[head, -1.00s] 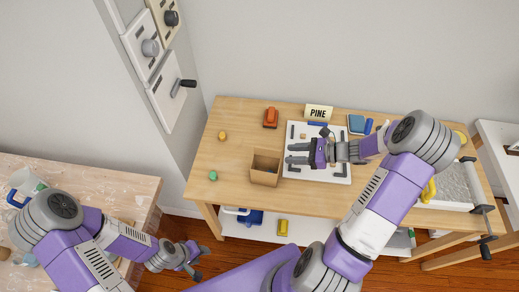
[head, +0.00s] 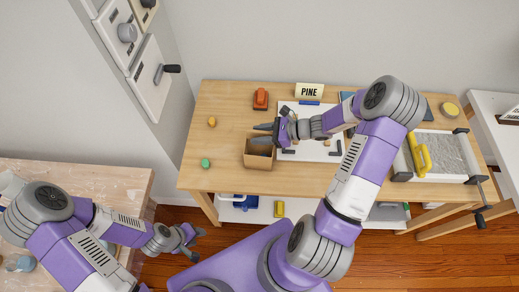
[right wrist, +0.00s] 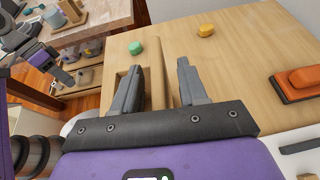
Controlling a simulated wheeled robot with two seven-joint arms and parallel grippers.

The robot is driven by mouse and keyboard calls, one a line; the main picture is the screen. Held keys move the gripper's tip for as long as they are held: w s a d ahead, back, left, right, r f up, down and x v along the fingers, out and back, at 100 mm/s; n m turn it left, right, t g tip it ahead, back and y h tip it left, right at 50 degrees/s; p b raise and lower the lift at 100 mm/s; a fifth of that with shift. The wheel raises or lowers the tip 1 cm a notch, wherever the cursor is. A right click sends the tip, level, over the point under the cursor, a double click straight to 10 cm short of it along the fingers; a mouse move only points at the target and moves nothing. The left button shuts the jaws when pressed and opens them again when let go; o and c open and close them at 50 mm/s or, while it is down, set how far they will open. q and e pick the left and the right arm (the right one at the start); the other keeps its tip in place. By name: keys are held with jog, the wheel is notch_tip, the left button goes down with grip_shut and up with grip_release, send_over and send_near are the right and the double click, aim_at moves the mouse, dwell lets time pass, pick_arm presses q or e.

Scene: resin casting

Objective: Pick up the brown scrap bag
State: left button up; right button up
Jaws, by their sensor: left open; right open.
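The brown scrap bag (head: 257,160) stands upright and open-topped on the wooden workbench (head: 310,179), left of the white board. My right gripper (head: 262,133) is open at the bag's back rim, its fingers pointing left. In the right wrist view, a wall of the bag (right wrist: 154,70) shows between the two open fingers (right wrist: 157,66). The left finger appears to be on the bag's inner side and the right finger outside; I cannot tell whether either touches it. My left gripper (head: 191,240) is open and empty, low beside the left table.
An orange tool (head: 260,99), a yellow piece (head: 211,121) and a green piece (head: 205,163) lie around the bag. The PINE sign (head: 309,90) stands at the back. The bench's left end is mostly clear.

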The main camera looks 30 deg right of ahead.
grip_shut()
dwell(0.3)
